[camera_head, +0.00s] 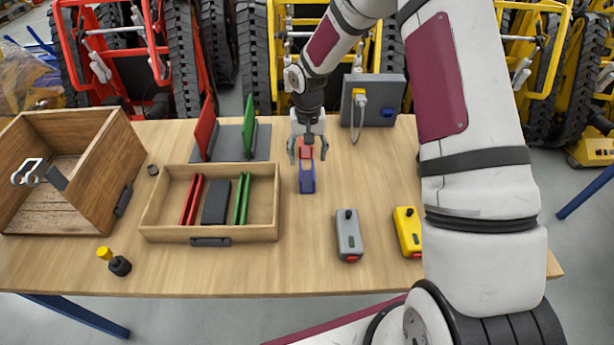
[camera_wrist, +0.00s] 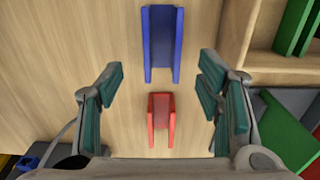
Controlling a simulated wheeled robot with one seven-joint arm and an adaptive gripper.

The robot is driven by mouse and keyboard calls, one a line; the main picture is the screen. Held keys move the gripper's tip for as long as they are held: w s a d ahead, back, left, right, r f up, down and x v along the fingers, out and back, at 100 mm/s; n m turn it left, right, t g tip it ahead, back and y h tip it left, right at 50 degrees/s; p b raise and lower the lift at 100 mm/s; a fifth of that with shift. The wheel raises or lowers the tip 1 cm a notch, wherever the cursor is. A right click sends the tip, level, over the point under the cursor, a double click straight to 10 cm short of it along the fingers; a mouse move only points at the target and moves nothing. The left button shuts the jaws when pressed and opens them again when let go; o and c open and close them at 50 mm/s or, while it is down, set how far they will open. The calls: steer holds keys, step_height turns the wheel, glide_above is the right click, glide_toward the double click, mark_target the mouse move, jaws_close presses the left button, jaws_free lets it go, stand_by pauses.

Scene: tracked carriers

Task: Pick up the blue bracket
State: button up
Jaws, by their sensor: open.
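The blue bracket (camera_head: 307,178) lies on the table, a U-shaped piece with two side walls. In the wrist view the blue bracket (camera_wrist: 162,45) is at the top, ahead of the fingers. A smaller red bracket (camera_head: 306,148) sits behind it; in the wrist view the red bracket (camera_wrist: 161,120) lies between the fingers. My gripper (camera_head: 307,152) is open and above the red bracket, with its teal-padded fingers (camera_wrist: 160,92) spread wide and nothing held. The blue bracket is apart from the fingers.
An open wooden drawer tray (camera_head: 270,205) with red, dark and green plates stands left of the blue bracket. Behind it is a grey rack (camera_head: 228,143). A grey device (camera_head: 348,235) and a yellow device (camera_head: 408,232) are at right. A wooden box (camera_head: 95,165) is far left.

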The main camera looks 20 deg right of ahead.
mark_target(307, 181)
step_height(307, 181, down, 3)
steer(key=shift+r, duration=0.1)
steer(key=shift+s+a+f+p, duration=0.2)
steer(key=shift+f+p, duration=0.1)
steer(key=shift+f, duration=1.05)
steer(key=shift+s+a+f+p, duration=0.15)
steer(key=shift+f+p, duration=0.1)
steer(key=shift+f, duration=1.05)
steer(key=shift+d, duration=0.1)
steer(key=shift+c, duration=0.2)
jaws_close()
